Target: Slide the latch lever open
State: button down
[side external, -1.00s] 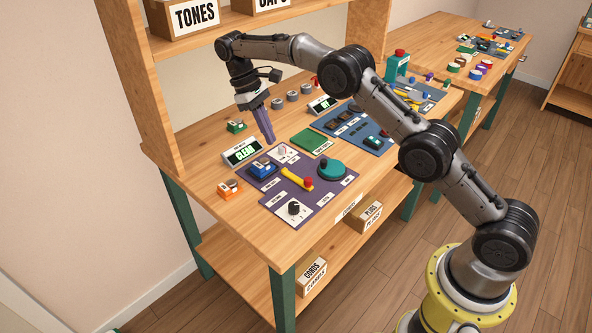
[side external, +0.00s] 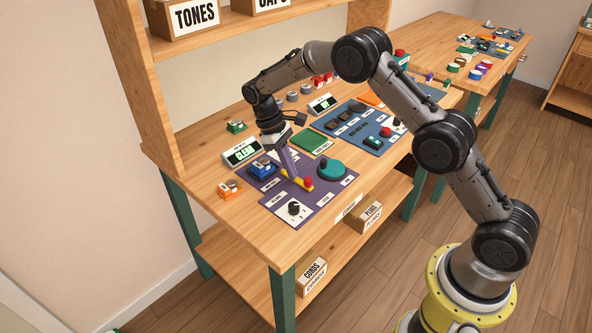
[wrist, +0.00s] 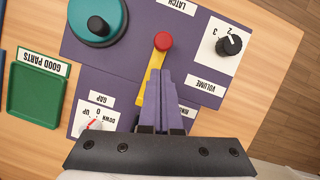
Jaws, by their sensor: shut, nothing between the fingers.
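The latch lever is a yellow bar (side external: 303,183) with a red knob (side external: 308,182), on the purple panel (side external: 272,202). In the wrist view, the red knob (wrist: 163,41) is clear, above the tip of my gripper. The yellow bar (wrist: 154,62) runs down from it and is partly hidden by my fingers. My gripper (side external: 293,183) is shut and empty, its purple fingers pointing down at the bar. In the wrist view, the fingertips (wrist: 160,77) overlap the bar, short of the knob. I cannot tell whether they touch it.
A teal dial (wrist: 98,20) sits beside the lever. A black volume knob (wrist: 229,44) is on the other side.

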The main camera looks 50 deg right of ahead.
aim_at(307, 181)
jog(key=shift+s+d, duration=0.25)
jog(key=shift+s, duration=0.55)
jog(key=shift+s, duration=0.1)
jog(key=shift+s, duration=1.5)
jog(key=shift+w, duration=0.1)
jog(key=w, duration=0.2)
jog(key=w+a, duration=0.1)
jog(key=w, duration=0.1)
jog(key=shift+a, duration=0.1)
jog(key=d+v, duration=0.1)
jog(key=v, duration=0.8)
jog(key=shift+a+r, duration=0.45)
jog(key=shift+a, duration=0.05)
jog(key=shift+w, duration=0.1)
